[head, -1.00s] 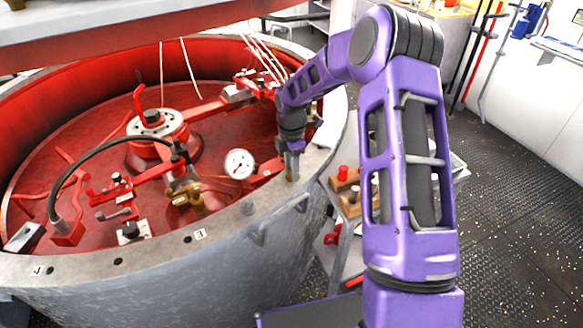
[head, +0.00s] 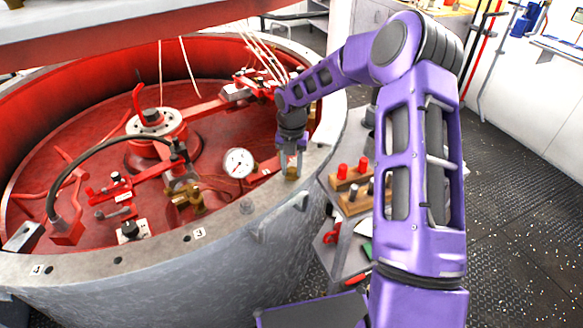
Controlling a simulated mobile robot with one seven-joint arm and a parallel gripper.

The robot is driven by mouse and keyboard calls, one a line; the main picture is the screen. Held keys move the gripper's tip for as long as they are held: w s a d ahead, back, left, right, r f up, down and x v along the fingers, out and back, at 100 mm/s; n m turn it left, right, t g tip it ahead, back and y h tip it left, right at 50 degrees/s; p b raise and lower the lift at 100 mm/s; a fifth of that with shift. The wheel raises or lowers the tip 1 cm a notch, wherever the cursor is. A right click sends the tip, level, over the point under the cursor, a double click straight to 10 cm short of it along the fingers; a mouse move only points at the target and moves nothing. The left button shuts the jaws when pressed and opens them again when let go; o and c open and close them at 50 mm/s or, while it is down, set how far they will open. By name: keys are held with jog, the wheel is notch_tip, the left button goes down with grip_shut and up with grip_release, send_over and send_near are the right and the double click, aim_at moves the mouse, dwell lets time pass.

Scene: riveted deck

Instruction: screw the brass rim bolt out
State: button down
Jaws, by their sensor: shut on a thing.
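The brass rim bolt (head: 291,171) stands at the grey rim (head: 263,195) of the big round red-lined vessel, on the side near my arm. My gripper (head: 291,165) points down over the rim and is shut on the bolt. The fingers hide most of the bolt. I cannot tell how far its thread sits in the rim.
A white-faced gauge (head: 239,163) and red bars lie just inside the rim. Wooden blocks with red and grey pegs (head: 352,180) stand on a side table right of the vessel. A number 3 label (head: 199,233) marks the rim beside dark holes. Dark floor lies open at right.

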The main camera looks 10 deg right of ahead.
jog(key=n, duration=0.3)
jog(key=shift+s+f+n, duration=0.2)
jog(key=shift+f+n, duration=0.05)
jog(key=shift+n, duration=0.05)
jog(key=shift+d+n, duration=0.1)
jog(key=shift+n, duration=1.8)
jog(key=c, duration=0.5)
grip_release()
jog(key=shift+w, duration=0.1)
jog(key=shift+r, duration=0.15)
jog(key=shift+w, duration=0.1)
